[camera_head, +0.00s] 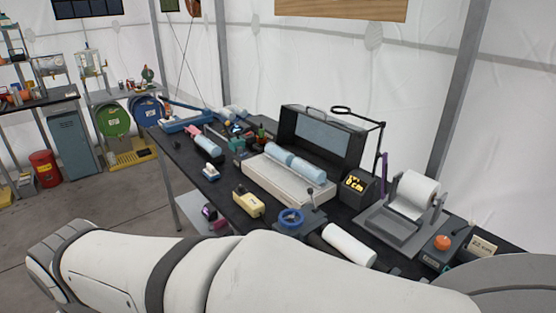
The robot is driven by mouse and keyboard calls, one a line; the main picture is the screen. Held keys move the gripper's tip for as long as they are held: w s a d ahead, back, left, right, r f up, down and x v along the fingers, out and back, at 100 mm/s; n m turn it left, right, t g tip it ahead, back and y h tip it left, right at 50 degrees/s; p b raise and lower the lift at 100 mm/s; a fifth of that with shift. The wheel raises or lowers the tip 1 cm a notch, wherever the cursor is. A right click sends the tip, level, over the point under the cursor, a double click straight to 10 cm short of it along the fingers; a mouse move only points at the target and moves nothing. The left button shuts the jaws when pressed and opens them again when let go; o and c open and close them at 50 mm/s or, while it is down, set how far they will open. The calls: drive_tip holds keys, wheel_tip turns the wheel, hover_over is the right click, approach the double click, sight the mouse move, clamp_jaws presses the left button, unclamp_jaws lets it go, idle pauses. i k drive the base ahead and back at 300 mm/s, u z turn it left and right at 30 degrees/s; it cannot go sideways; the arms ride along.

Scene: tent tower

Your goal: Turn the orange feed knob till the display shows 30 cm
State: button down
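The orange knob (442,242) sits on top of a small dark box near the right end of the black table. Just right of it, a small cream panel (483,246) carries dark characters that look like "22 cm", though they are small and hard to read. A white roll (414,193) rests in a grey dispenser (402,238) to the left of the knob. My white arm crosses the bottom of the view, in front of the table. My gripper is not in view, so its state and its distance from the knob are hidden.
The black table (160,148) holds an open dark case (297,122) with light blue rolls, a lamp (342,109), a white cylinder (349,244) and a blue ring (290,217). Shelves, green and blue reels and a red bin (45,168) stand at left. Grey floor is free between.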

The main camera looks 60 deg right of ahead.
sight(442, 242)
drive_tip(key=z, duration=0.05)
drive_tip(key=i, duration=2.25)
drive_tip(key=z, duration=2.65)
drive_tip(key=k, duration=0.1)
drive_tip(key=z, duration=1.6)
drive_tip(key=i, duration=1)
drive_tip(key=z, duration=0.05)
